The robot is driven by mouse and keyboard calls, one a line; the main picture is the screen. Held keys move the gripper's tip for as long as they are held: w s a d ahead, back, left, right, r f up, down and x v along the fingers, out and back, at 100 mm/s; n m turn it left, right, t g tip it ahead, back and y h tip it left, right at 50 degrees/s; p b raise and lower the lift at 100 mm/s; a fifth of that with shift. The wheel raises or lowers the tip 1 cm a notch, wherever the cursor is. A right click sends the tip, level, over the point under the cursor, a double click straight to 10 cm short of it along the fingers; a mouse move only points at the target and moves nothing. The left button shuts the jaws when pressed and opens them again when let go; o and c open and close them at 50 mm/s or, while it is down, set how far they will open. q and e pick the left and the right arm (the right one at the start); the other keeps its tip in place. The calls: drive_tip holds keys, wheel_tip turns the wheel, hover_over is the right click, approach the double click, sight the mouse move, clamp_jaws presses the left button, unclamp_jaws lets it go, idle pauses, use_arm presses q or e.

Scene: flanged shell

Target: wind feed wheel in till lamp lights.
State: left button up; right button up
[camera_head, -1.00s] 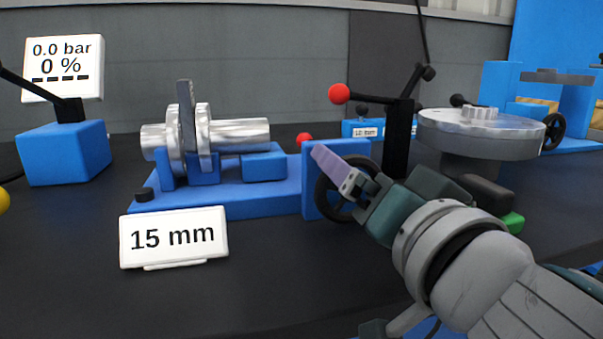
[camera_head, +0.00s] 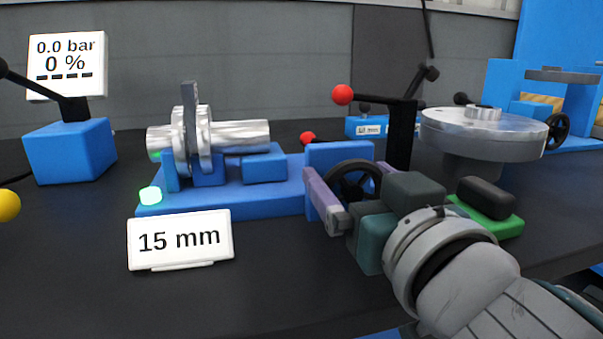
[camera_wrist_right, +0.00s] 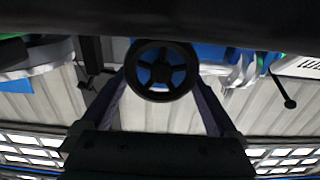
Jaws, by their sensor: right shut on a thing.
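The black spoked feed wheel (camera_head: 349,181) is on the front of the blue upright plate at the right end of the blue fixture (camera_head: 270,203). My right gripper (camera_head: 343,174) is shut on the wheel, one finger on each side of its rim. In the right wrist view the wheel (camera_wrist_right: 160,72) sits between the two fingers. The lamp (camera_head: 151,195) at the fixture's front left corner glows green. A shiny flanged shell (camera_head: 205,140) lies in the fixture with a grey plate standing between its flanges. My left gripper is not in view.
A "15 mm" sign (camera_head: 180,240) stands in front of the fixture. A red-knobbed lever (camera_head: 342,95) and a round metal table (camera_head: 484,132) stand behind the gripper. A green block with a black top (camera_head: 487,208) is to its right. A gauge reads 0.0 bar (camera_head: 66,66).

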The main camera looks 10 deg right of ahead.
idle(0.4)
drive_tip(key=o, duration=1)
drive_tip(key=s, duration=1)
drive_tip(key=shift+d, duration=0.2)
